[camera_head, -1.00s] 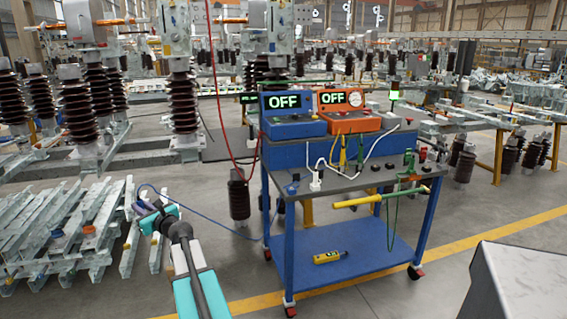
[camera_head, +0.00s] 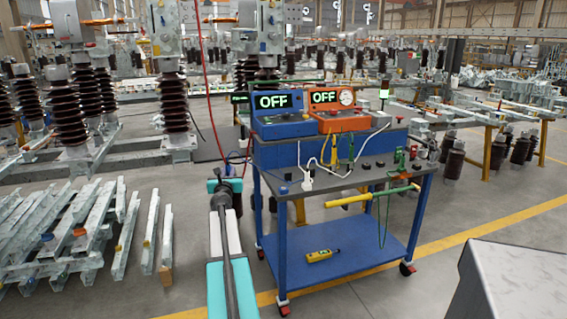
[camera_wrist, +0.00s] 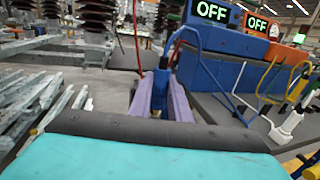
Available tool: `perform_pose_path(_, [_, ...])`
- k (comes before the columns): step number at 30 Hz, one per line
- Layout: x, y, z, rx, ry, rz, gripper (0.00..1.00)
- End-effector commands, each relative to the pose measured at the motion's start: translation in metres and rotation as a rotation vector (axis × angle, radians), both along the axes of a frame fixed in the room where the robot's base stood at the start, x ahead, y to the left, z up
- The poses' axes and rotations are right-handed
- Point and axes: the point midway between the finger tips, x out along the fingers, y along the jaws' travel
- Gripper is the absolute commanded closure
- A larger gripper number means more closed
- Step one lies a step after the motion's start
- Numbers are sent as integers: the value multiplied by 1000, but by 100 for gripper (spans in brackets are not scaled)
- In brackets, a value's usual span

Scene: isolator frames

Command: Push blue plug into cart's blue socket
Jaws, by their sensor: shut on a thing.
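My gripper (camera_wrist: 162,98) is shut on the blue plug (camera_wrist: 159,92), which stands between the two fingers in the wrist view. A blue cable (camera_wrist: 182,34) arches up from the plug toward the right. In the head view my gripper (camera_head: 227,180) is just left of the blue cart (camera_head: 345,255), apart from its top. The plug is too small to make out there. A small blue fitting (camera_head: 283,190), which looks like the blue socket, is at the front left of the cart's grey top, right of my gripper.
A blue unit (camera_head: 280,118) and an orange unit (camera_head: 340,115), both reading OFF, stand on the cart. A white plug (camera_head: 307,182) and a yellow rod (camera_head: 372,197) are at its front. A yellow box (camera_head: 323,255) lies on the lower shelf. Metal beams (camera_head: 75,240) lie left.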

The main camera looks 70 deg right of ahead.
Motion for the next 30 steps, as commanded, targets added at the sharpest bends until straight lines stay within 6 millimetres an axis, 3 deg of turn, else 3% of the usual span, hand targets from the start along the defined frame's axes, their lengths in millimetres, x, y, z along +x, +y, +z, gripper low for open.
perform_pose_path(1, [-16,-15,3,0,-2,-46,100])
perform_pose_path(9, [-102,-74,14,-1,-10,-286,100])
perform_pose_path(15, [-161,-102,21,-1,-17,-441,100])
perform_pose_path(18, [-181,-110,23,-1,-19,-492,100])
perform_pose_path(22, [-194,-114,25,-1,-21,-526,100])
perform_pose_path(30, [-196,-114,25,-1,-21,-532,100])
